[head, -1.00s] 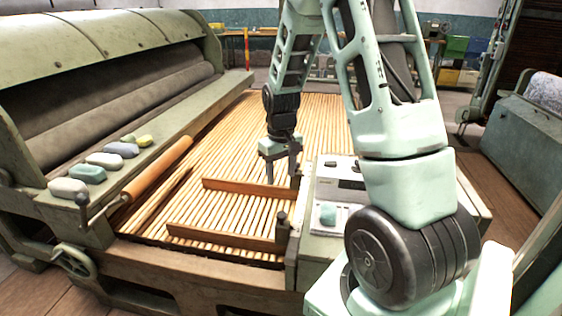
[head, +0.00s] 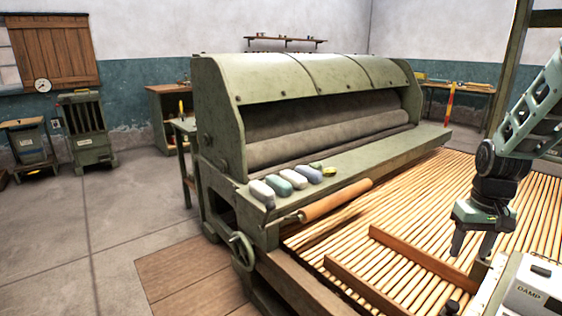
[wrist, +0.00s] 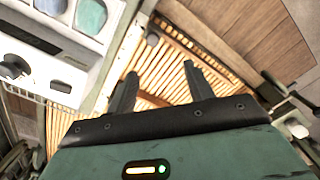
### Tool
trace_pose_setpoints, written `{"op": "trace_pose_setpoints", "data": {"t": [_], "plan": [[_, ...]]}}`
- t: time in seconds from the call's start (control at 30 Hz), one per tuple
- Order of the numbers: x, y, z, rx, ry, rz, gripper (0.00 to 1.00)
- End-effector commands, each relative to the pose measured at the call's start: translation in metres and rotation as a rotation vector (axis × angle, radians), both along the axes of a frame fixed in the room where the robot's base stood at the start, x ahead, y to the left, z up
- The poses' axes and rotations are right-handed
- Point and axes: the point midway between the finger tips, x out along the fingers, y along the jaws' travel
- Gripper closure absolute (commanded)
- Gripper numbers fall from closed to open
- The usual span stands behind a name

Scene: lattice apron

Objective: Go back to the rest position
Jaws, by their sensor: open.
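My gripper (head: 472,245) is at the right of the head view, pointing down over the slatted wooden apron (head: 410,205). Its two fingers are apart with nothing between them. In the wrist view my gripper (wrist: 160,75) also shows open and empty, with the slats (wrist: 165,65) beyond the fingers. Most of my arm is cut off by the right edge of the head view.
Two wooden rails (head: 425,257) lie across the slats near my gripper. A white control box (head: 533,300) marked DAMP stands at lower right. Open floor (head: 130,220) lies left.

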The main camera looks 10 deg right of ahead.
Motion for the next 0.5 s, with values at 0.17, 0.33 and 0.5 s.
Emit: {"op": "trace_pose_setpoints", "data": {"t": [0.17,0.33,0.5], "plan": [[0.004,0.093,0.038,0.025,-0.020,0.168,0.48],[-0.029,0.207,0.078,0.052,-0.029,0.397,0.48],[-0.098,0.298,0.112,0.060,-0.030,0.641,0.48]]}}
